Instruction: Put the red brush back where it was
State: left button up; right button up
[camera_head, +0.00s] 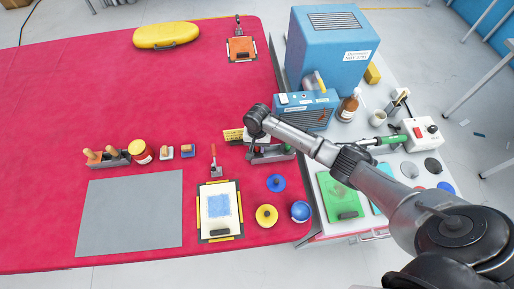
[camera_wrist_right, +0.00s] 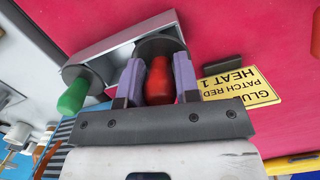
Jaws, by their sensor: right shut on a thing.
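My right gripper (camera_head: 251,152) is over the grey rack (camera_head: 270,158) on the red table. In the right wrist view its two purple-grey fingers (camera_wrist_right: 158,84) are shut on the red brush's handle (camera_wrist_right: 158,78). A dark round part shows behind the red handle, at one end of the rack (camera_wrist_right: 120,42). I cannot tell whether the brush is fully seated or still slightly above it. A green-handled brush (camera_wrist_right: 73,95) stands at the rack's other end. In the head view the red brush is hidden under my arm. My left gripper is not in view.
A yellow label (camera_wrist_right: 246,88) lies beside the rack. A red-handled tool (camera_head: 214,162) lies to its left. Blue (camera_head: 277,183) and yellow (camera_head: 266,215) round pieces are in front. The blue machine (camera_head: 303,112) and side bench crowd the right. The table's back left is mostly free.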

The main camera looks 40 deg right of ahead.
jog(key=shift+f, duration=0.5)
jog(key=shift+f, duration=0.4)
jog(key=o, duration=0.9)
jog(key=shift+f, duration=0.1)
jog(key=shift+c, duration=0.2)
